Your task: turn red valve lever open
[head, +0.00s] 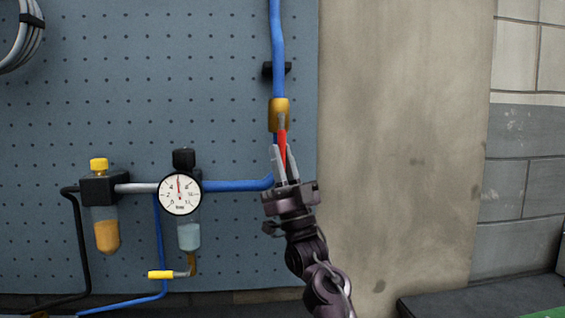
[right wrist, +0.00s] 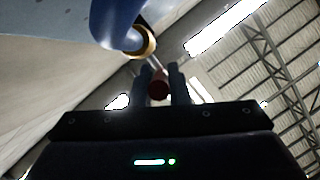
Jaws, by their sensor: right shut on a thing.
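The red valve lever (head: 282,144) hangs down from the brass valve body (head: 279,112) on the vertical blue pipe (head: 278,48). Its grey upper end meets the brass. My right gripper (head: 283,158) comes from below and is shut on the red lever, with one finger on each side. In the right wrist view the lever's dark red end (right wrist: 159,88) shows between the two dark fingers, and the brass ring (right wrist: 141,42) is above it. The lower part of the lever is hidden by the gripper. My left gripper is not in view.
A round gauge (head: 180,193), a yellow-capped filter bowl (head: 106,215) and a clear bowl (head: 189,235) are mounted on the blue pegboard (head: 120,90) to the left. A yellow-handled small valve (head: 161,274) is below the gauge. The bare wall panel (head: 400,130) to the right is clear.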

